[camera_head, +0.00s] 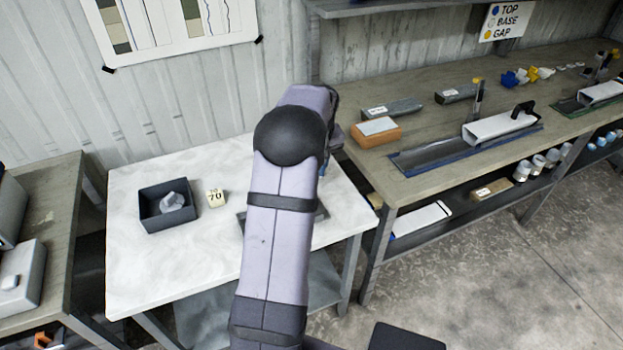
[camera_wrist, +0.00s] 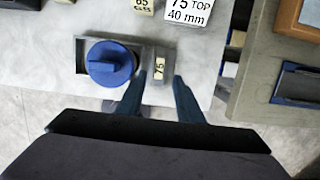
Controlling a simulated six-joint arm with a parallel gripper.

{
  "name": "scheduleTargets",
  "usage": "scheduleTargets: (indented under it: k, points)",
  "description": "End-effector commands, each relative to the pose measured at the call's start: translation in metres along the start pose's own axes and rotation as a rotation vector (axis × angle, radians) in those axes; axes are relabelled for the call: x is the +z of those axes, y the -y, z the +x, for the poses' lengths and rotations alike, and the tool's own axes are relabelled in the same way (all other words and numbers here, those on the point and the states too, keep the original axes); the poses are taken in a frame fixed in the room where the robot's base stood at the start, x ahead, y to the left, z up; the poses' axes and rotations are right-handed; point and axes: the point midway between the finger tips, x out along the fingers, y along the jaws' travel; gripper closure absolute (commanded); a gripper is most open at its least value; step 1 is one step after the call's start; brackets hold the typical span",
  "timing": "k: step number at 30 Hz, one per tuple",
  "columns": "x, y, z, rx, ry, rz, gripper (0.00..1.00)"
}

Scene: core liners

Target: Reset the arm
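My arm stands across the middle of the head view, in front of the white-topped table (camera_head: 130,270), and it hides most of my gripper there. In the wrist view my gripper (camera_wrist: 159,80) has its two blue fingers apart, with a clear gap between them. A grey piece labelled 75 (camera_wrist: 159,68) lies just beyond the fingertips, in line with the gap. I see nothing clamped between the fingers. A round blue part with a raised bar (camera_wrist: 110,64) sits on a dark grey tray (camera_wrist: 81,51) to the left of that piece.
A dark open box (camera_head: 163,221) holding a grey lump and a small block marked 70 (camera_head: 216,198) stand left of my arm. A sign reading 75 TOP 40 mm (camera_wrist: 188,11) is beyond the fingers. The long workbench (camera_head: 440,150) stands at right, with a trough and a pale channel.

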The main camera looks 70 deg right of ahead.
Motion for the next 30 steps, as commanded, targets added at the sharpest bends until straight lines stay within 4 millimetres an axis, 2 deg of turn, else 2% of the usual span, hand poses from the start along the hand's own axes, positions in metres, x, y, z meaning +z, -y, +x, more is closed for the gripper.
scheduleTargets:
  k: [20,26,30]
  points:
    - [-0.0001,0.0001,-0.0048,0.000,0.000,-0.032,0.67]
    - [0.0006,0.0007,-0.0047,-0.003,0.002,-0.252,0.67]
    - [0.0029,0.0029,-0.0047,-0.014,0.009,-0.525,0.67]
